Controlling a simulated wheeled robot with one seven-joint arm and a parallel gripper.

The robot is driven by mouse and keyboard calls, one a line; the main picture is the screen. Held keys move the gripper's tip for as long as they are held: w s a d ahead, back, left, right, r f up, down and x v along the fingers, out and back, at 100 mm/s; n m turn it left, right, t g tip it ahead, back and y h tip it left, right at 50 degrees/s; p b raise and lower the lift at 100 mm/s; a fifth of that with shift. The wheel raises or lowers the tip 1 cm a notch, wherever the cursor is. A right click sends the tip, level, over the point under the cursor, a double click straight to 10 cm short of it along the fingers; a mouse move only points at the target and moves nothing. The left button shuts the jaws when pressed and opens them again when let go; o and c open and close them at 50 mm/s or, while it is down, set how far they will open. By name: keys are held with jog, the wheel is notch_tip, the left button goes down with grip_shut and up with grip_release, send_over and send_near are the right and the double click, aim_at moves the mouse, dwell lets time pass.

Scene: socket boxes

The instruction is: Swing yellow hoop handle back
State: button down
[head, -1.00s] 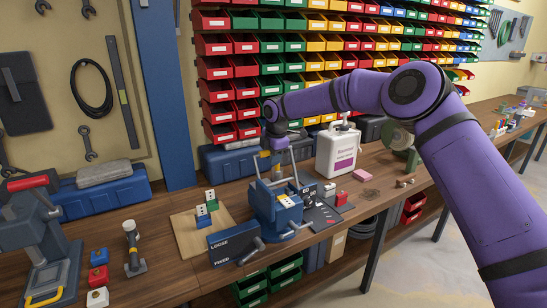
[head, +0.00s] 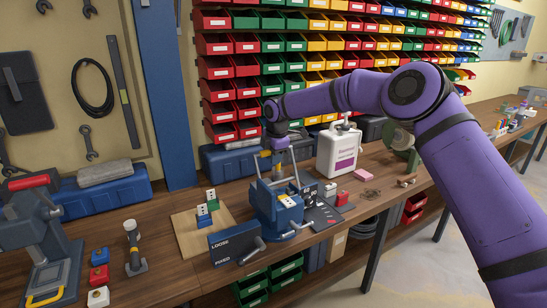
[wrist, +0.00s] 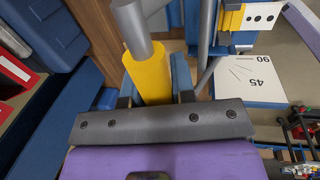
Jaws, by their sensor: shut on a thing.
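The yellow hoop handle grip (wrist: 150,78) is a yellow sleeve on a grey bar (wrist: 131,18) in the wrist view. My gripper (wrist: 153,92) is shut on this sleeve, with one dark blue finger on each side. In the head view, the hoop's grey side arms (head: 295,168) stand up from the blue fixture (head: 268,205) on the bench. My gripper (head: 277,150) is at the top of the hoop, over the fixture. The grip is small and partly hidden there.
A LOOSE/FIXED panel with a lever (head: 237,242) stands in front of the fixture. A white jug (head: 338,152) is to its right and a wooden board with socket blocks (head: 188,235) to its left. Blue cases and stacked bins (head: 232,105) are behind.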

jog(key=shift+f, duration=0.15)
dwell(0.8)
jog(key=c, duration=1)
grip_release()
jog(key=shift+o, duration=0.2)
notch_tip(320, 180, up, 11)
jog(key=s+d, duration=0.1)
jog(key=shift+s+f, duration=0.15)
jog(key=shift+s, duration=0.2)
